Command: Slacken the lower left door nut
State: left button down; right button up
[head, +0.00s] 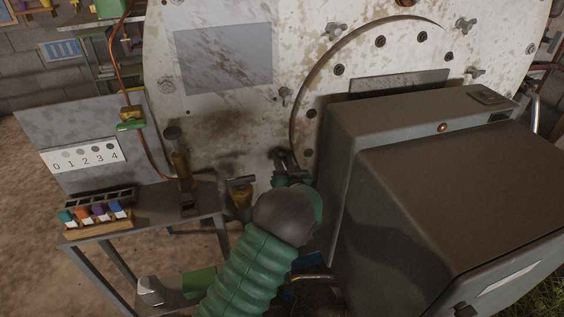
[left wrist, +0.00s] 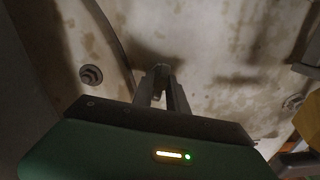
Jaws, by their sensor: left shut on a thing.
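The still's pale, rust-stained round door (head: 360,55) has a curved edge, with wing nuts around it. One wing nut (head: 285,96) shows at the door's left edge, apart from my gripper. My left gripper (head: 286,160) is at the door's lower left, with its fingers against the pale face. It is shut on the lower left door nut, which the fingers mostly hide. In the left wrist view the two dark fingers (left wrist: 164,88) point at the stained face, close together. My right gripper is not in view.
A large grey box (head: 430,170) stands close to the right of my left gripper. A bench (head: 150,232) at left holds a rack of coloured pieces (head: 95,217). A 0–4 scale board (head: 85,157) stands behind. A plain bolt (left wrist: 91,75) sits left of the fingers.

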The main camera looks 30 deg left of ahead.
pick_arm(q)
jog(key=n, duration=0.2)
jog(key=f+n+b, duration=0.1)
jog(key=shift+s+n+b, duration=0.1)
jog(key=shift+n+b, duration=0.2)
jog(key=shift+n, duration=0.1)
jog(key=n+b, duration=0.2)
jog(key=n, duration=0.2)
jog(key=shift+r+n+b, duration=0.1)
jog(key=shift+n+b, duration=0.45)
jog(key=shift+n, duration=0.35)
jog(key=shift+r, duration=0.3)
jog(key=c, duration=1.3)
grip_release()
jog(key=shift+w, duration=0.2)
jog(key=shift+c, duration=0.2)
jog(key=shift+o, duration=0.9)
jog(key=shift+a+f, duration=0.1)
